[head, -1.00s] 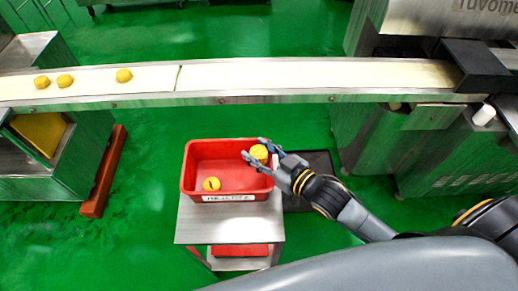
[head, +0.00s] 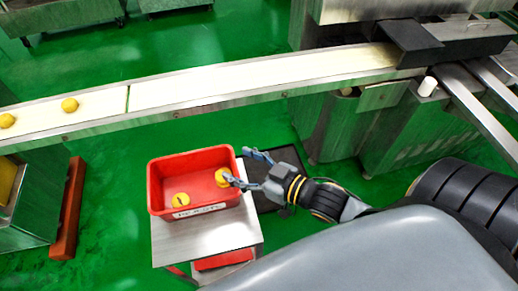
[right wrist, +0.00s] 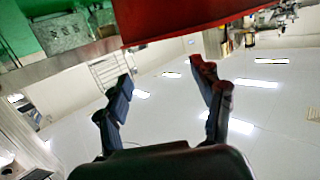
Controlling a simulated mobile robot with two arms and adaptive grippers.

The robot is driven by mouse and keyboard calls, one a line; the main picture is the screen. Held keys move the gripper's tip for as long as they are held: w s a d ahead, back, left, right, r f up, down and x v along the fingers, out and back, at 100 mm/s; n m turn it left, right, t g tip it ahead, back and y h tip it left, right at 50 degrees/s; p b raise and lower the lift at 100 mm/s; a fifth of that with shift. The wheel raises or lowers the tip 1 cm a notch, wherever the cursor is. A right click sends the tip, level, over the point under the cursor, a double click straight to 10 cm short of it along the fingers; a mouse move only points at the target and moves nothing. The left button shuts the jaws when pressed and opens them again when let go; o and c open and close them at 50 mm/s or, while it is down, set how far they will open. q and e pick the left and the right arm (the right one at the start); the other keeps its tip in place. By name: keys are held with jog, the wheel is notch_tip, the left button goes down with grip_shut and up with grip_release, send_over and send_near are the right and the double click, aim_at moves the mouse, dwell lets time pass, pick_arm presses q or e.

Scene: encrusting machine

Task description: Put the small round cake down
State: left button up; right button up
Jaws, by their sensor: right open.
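A small round yellow cake (head: 223,177) lies in the red crate (head: 160,199), near its right wall. A second yellow cake (head: 181,200) with a dark mark on top sits in the crate's front left part. My right gripper (head: 238,167) is open at the crate's right side. One fingertip is close to the right-hand cake; I cannot tell if they touch. In the right wrist view the open fingers (right wrist: 165,78) have nothing between them, and the crate's red wall (right wrist: 185,18) shows above. My left gripper is not in view.
The crate stands on a small metal cart (head: 205,238). A white conveyor belt (head: 260,82) runs behind it, with yellow cakes (head: 69,105) at its left part. A machine (head: 400,130) stands at the right.

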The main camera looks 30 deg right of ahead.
jog(key=shift+v, duration=2.7)
jog(key=s+d+f+m+g+h, duration=0.15)
jog(key=d+f, duration=0.25)
jog(key=f, duration=0.6)
jog(key=s+d+f+g+h, duration=0.1)
jog(key=d+f+g+h, duration=0.15)
jog(key=f, duration=0.75)
jog(key=s+d+f+m+g+h, duration=0.15)
jog(key=d+f, duration=0.25)
jog(key=f, duration=0.6)
jog(key=s+f+g+h, duration=0.2)
jog(key=s+f, duration=0.4)
jog(key=f, duration=0.5)
jog(key=s+a+f+g+p, duration=0.1)
jog(key=s+f, duration=0.3)
jog(key=s, duration=0.4)
jog(key=s+a+f+g+p, duration=0.1)
jog(key=s+a+f+g, duration=0.3)
jog(key=s, duration=0.5)
jog(key=shift+a+f+p, duration=0.3)
jog(key=shift+f+p, duration=0.1)
jog(key=shift+f, duration=0.1)
jog(key=shift+g, duration=0.25)
